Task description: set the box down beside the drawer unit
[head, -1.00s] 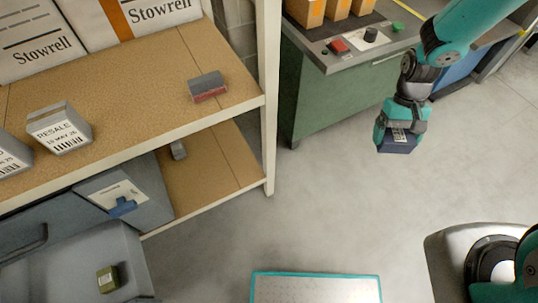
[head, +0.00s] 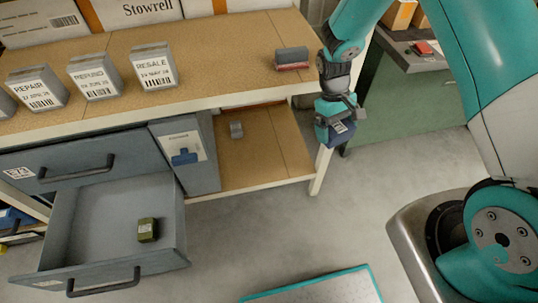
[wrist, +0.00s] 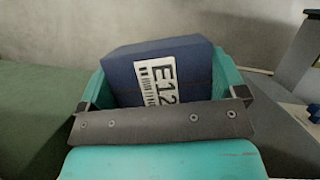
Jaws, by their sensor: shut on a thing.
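A small dark blue box (wrist: 190,75) with a white label reading "E12" sits between the jaws of my gripper (wrist: 165,90). In the head view my gripper (head: 337,120) is shut on the box (head: 343,133) and holds it in the air by the right front corner of the bench. The grey-blue drawer unit (head: 90,160) is at the left under the bench top. Its lower drawer (head: 125,255) is pulled out and holds a small green box (head: 147,230). The drawer unit's right side is next to an open lower shelf (head: 258,165).
On the bench top (head: 220,75) stand several labelled grey blocks and a grey-red block (head: 291,58). A bench leg (head: 321,170) stands close to my gripper. A teal-edged plate (head: 320,288) lies on the floor.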

